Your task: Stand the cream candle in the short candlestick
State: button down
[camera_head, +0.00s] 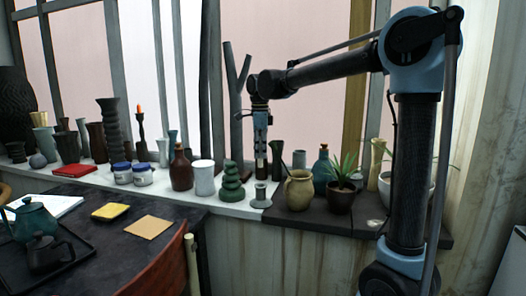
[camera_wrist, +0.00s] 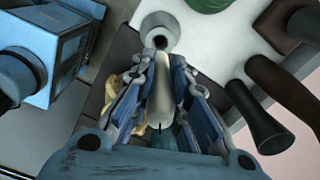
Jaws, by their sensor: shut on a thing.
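The cream candle (camera_wrist: 162,103) is between the two fingers of my gripper (camera_wrist: 161,98) in the wrist view, with its far end pointing at the short candlestick. The short candlestick (camera_wrist: 147,22) is pale grey with a dark round socket. In the head view it stands upright on the white sill (camera_head: 260,194), directly below my gripper (camera_head: 261,160), which points straight down. The candle's lower end is at or just above the socket; I cannot tell whether it is inside. The candle is mostly hidden by the fingers in the head view.
A green stacked vase (camera_head: 231,184) stands close left of the candlestick, and a tan jug (camera_head: 299,190) close right. Dark vases (camera_head: 277,160) stand behind. A potted plant (camera_head: 341,198) and a blue bottle (camera_head: 323,172) are farther right. The sill's front edge is near the candlestick.

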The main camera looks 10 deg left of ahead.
jog(key=shift+w+d+f, duration=0.1)
jog(key=shift+f, duration=5.75)
jog(key=shift+d+f, duration=0.1)
jog(key=shift+f, duration=0.2)
jog(key=shift+s, duration=0.25)
jog(key=c, duration=1.5)
grip_release()
jog(key=shift+s, duration=0.1)
jog(key=shift+w+f, duration=0.3)
jog(key=shift+w, duration=0.1)
jog(key=shift+r, duration=0.15)
jog(key=shift+s, duration=0.1)
jog(key=shift+r, duration=0.1)
notch_tip(320, 180, up, 12)
jog(key=shift+f, duration=0.1)
